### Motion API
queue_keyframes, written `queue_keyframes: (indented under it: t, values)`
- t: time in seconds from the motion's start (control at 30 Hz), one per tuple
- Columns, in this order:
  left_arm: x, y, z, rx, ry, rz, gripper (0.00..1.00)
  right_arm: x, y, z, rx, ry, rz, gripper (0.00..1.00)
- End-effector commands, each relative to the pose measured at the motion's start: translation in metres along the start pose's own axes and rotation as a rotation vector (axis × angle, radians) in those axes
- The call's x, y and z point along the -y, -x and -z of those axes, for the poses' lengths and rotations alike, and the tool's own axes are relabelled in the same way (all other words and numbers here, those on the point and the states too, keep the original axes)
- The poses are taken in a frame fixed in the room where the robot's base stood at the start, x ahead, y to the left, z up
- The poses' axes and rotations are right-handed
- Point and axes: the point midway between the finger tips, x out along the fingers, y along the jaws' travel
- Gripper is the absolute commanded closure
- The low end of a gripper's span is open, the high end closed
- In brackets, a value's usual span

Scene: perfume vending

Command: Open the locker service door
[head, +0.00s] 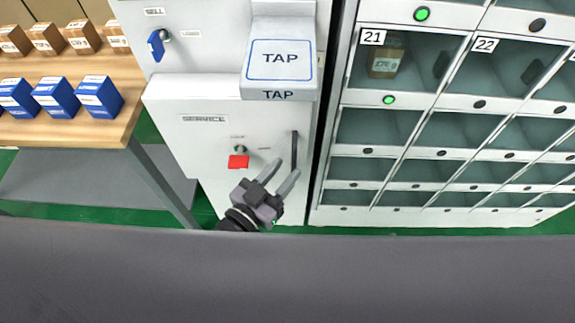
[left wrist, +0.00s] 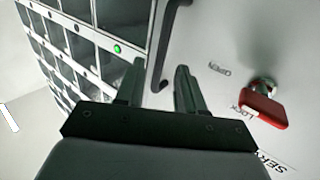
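The white service door (head: 205,145) is the lower front panel of the white cabinet, marked SERVICE, and looks closed. Its dark upright handle (head: 294,148) is near the right edge. A red key (head: 238,161) sits in the lock left of the handle. My left gripper (head: 286,167) is open and empty in front of the panel, its fingertips near the handle's lower end. In the left wrist view, the handle (left wrist: 168,45) shows between and beyond the open fingers (left wrist: 160,66), and the red key (left wrist: 264,109) is at the right. Contact with the handle cannot be told. My right gripper is not in view.
A TAP box (head: 280,62) juts out above the handle. A blue key (head: 155,45) is in the upper SELL lock. Lockers (head: 400,145) with open-looking compartments stand at the right. A wooden shelf (head: 50,130) with blue and brown boxes is at the left.

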Motion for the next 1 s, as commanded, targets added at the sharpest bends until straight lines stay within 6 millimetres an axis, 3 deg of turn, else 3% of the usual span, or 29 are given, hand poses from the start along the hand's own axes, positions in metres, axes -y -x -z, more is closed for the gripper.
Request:
queue_keyframes:
  t: [0.2,0.47,0.5,0.6,1.0]
  values:
    - [0.0,-0.018,0.0,0.0,0.0,0.0,0.62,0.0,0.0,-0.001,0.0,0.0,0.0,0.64]
    - [0.0,-0.019,0.0,0.001,0.0,0.0,0.62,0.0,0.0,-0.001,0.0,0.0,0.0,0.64]
    - [0.0,-0.019,0.0,0.001,0.0,0.0,0.65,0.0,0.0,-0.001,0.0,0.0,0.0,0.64]
    - [0.0,-0.019,0.0,0.001,0.0,0.0,0.98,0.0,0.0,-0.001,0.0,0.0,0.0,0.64]
    - [0.001,-0.018,0.0,0.001,0.0,-0.002,1.0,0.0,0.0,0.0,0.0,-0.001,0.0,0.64]
